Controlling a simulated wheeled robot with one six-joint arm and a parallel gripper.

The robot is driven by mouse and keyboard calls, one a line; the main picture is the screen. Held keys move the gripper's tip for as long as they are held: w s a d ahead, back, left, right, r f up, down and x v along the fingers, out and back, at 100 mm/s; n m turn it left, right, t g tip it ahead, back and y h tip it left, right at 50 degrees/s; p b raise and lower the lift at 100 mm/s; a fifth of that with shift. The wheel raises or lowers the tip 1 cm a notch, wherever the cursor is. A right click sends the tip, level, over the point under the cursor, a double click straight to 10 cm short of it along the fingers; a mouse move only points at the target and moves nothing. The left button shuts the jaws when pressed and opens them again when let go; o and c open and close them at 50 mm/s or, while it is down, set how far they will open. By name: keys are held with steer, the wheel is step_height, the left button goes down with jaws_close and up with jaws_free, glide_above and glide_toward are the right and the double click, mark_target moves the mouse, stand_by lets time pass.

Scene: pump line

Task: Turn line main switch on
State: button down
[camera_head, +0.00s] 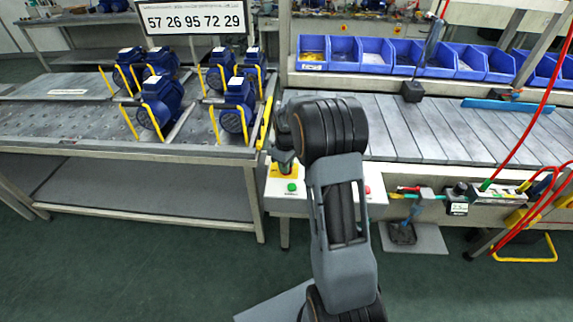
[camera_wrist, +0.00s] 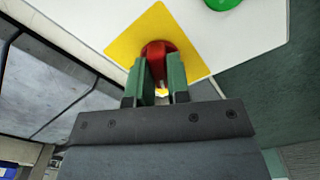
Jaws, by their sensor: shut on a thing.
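The line main switch shows in the wrist view as a red knob (camera_wrist: 157,47) on a square yellow plate (camera_wrist: 130,41). My gripper (camera_wrist: 158,68) has its two green fingers on either side of the knob, shut on it. In the head view the yellow plate (camera_head: 288,174) shows on a white control box (camera_head: 325,207) between the two benches. My gripper reaches down to it from above there, and the arm hides much of the box.
A green button (camera_head: 292,187) and a red button (camera_head: 367,189) sit on the same box. Blue pumps (camera_head: 160,103) stand on the left bench. The slatted conveyor (camera_head: 450,128) is at the right, with blue bins (camera_head: 375,55) behind. Red hoses (camera_head: 530,120) hang at the far right.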

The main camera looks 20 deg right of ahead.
steer(key=m, duration=0.6)
steer(key=shift+m, duration=0.3)
steer(key=m, duration=0.5)
steer(key=shift+m+p, duration=0.3)
steer(key=shift+m, duration=0.1)
steer(key=c, duration=1.1)
jaws_free()
step_height(320, 180, up, 14)
steer(key=shift+f+p, duration=0.1)
steer(key=shift+p, duration=0.25)
